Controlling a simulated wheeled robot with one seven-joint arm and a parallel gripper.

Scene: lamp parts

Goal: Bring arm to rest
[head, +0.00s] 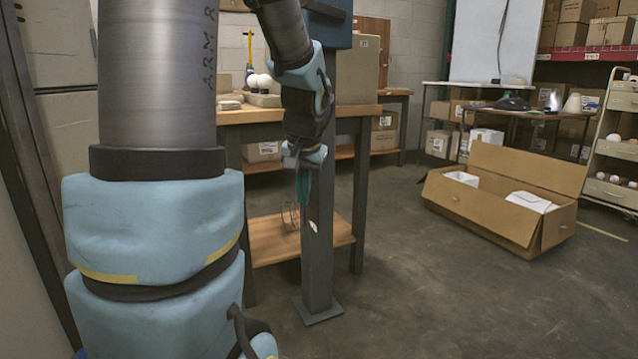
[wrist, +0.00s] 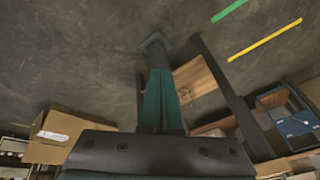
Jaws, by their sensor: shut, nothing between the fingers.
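My gripper (head: 303,185) hangs pointing down in the middle of the head view, in front of a grey post and the wooden workbench. Its green fingers are together with nothing between them. In the wrist view the green fingers (wrist: 162,100) are closed side by side, with the grey floor beyond them. My arm is bent, with a large blue-padded link filling the left of the head view.
A grey post (head: 318,230) on a floor plate stands close to my gripper. A workbench (head: 235,115) with a lower shelf (head: 270,241) is behind it. An open cardboard box (head: 490,205) lies at right. The floor (head: 430,300) in front is clear.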

